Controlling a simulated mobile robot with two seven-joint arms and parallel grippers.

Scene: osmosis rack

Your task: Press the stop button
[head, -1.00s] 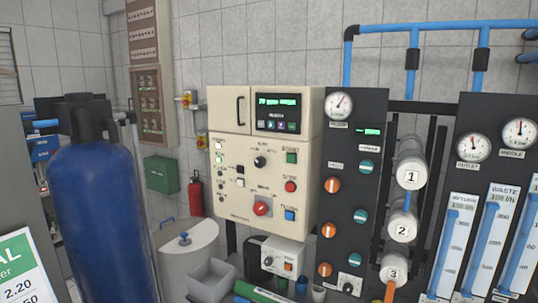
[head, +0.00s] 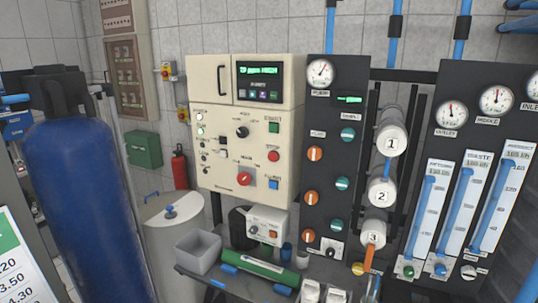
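A cream control box (head: 221,160) is on the wall left of centre in the head view. Its right column has a green button (head: 273,127), a round red button (head: 273,155) below it, and a blue button (head: 273,183) at the bottom. The small labels beside them are hard to read; the red one looks like the stop button. A larger red rotary knob (head: 244,178) sits lower left of the red button. Neither of my grippers is in view, and nothing covers the buttons.
A black panel (head: 330,110) with a gauge and orange and teal knobs stands right of the box. A blue tank (head: 85,200) stands at the left. Below the box, a bench holds a grey bin (head: 198,252) and a green cylinder (head: 252,268).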

